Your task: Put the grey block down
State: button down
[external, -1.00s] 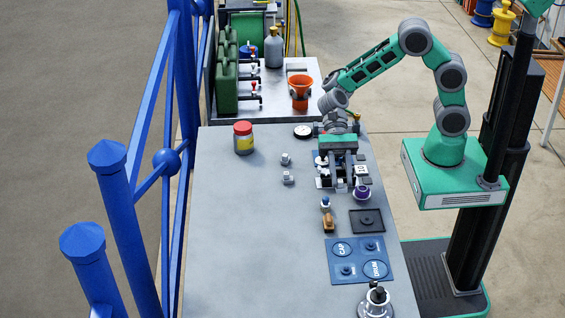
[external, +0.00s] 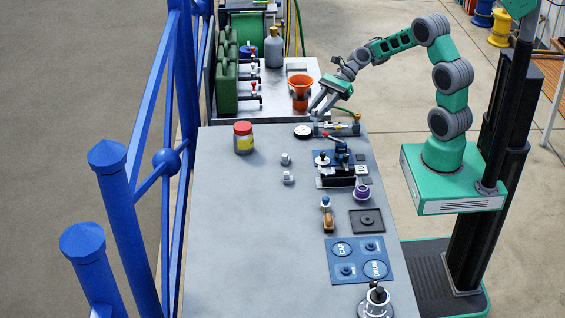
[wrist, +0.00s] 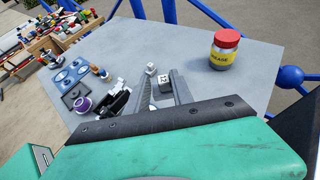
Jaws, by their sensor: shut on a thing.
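The grey block (wrist: 166,87) shows in the wrist view between my fingers, with dark marks on a pale face. My gripper (external: 317,112) is shut on it.
A black clamp fixture (external: 337,175) with a blue lever stands near the table's right edge, beside a purple part (external: 361,192). Two small grey pieces (external: 286,159) (external: 288,178) lie left of it. A red-lidded jar (external: 243,138) stands at far left. The table's left half is mostly clear.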

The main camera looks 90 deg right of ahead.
jog(key=s+d, duration=0.2)
send_over(286, 143)
notch_tip(286, 143, down, 10)
jog(key=shift+r, duration=0.1)
jog(key=shift+f, duration=1.45)
jog(key=shift+f, duration=0.15)
jog(key=c, duration=1.1)
grip_release()
